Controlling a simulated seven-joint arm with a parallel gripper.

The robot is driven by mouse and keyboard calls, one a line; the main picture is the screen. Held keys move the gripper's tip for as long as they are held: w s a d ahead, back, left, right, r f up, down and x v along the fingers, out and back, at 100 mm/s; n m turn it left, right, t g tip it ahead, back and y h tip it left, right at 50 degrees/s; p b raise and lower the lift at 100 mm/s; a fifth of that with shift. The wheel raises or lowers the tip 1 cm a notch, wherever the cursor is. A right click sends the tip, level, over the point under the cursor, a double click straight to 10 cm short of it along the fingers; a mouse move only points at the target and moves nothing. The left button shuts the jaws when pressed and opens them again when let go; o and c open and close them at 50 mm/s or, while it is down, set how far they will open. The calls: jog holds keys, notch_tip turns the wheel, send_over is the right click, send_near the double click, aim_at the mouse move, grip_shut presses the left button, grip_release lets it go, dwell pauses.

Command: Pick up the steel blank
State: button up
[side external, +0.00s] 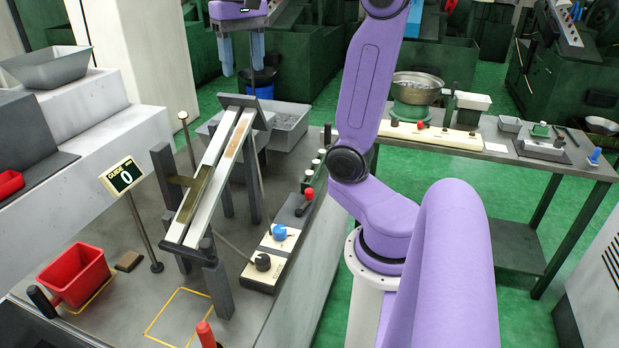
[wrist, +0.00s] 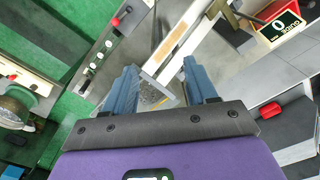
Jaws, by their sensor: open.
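No single steel blank can be made out. A grey bin (side external: 290,140) at the far end of the bench holds greyish metal-looking contents, too small to separate. In the wrist view, similar speckled contents (wrist: 152,96) show between the fingers, partly hidden by them. My gripper (side external: 243,66) points down above the upper end of the sloped two-rail chute (side external: 203,195), left of and above the bin. In the wrist view my gripper (wrist: 159,65) has its blue fingers wide apart, with nothing held between them.
A counter sign (side external: 121,176) on a post reads 0. A red bin (side external: 72,280) and a yellow floor outline (side external: 180,318) lie at the near bench end. A control panel (side external: 272,250) with knobs stands right of the chute. A side table (side external: 480,150) holds a metal bowl (side external: 417,90).

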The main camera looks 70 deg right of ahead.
jog(key=s+d+m, duration=0.1)
jog(key=d+m, duration=0.6)
jog(key=d, duration=0.5)
jog(key=m, duration=0.6)
send_over(309, 172)
jog(key=f, duration=3)
jog(key=shift+a, duration=0.2)
jog(key=shift+s+d+f, duration=0.1)
jog(key=shift+f, duration=2.95)
jog(key=shift+c, duration=0.3)
jog(key=c, duration=1)
